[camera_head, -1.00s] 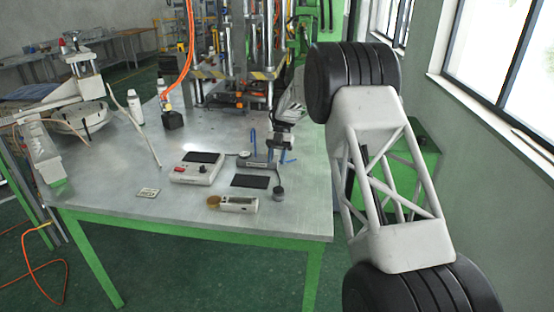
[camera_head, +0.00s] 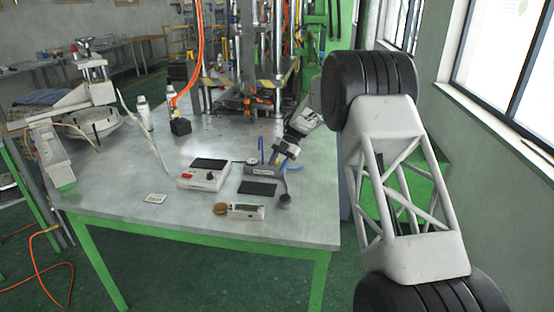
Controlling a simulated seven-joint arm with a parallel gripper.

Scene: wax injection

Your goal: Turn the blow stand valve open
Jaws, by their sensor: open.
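The blow stand (camera_head: 255,169) is a small grey fixture with blue tubing on the metal table, right of the white control box. Its valve is too small to make out, and part of the stand is behind my gripper. My gripper (camera_head: 281,157) points down and to the left, right at the stand's blue tubing. It is open, with nothing seen between the jaws. I cannot tell whether it touches the stand.
The white control box (camera_head: 203,174) stands left of the stand. A black pad (camera_head: 257,188), a small white device (camera_head: 246,212) and a brown round piece (camera_head: 220,209) lie in front. The press (camera_head: 245,60) stands behind. The table's front is mostly clear.

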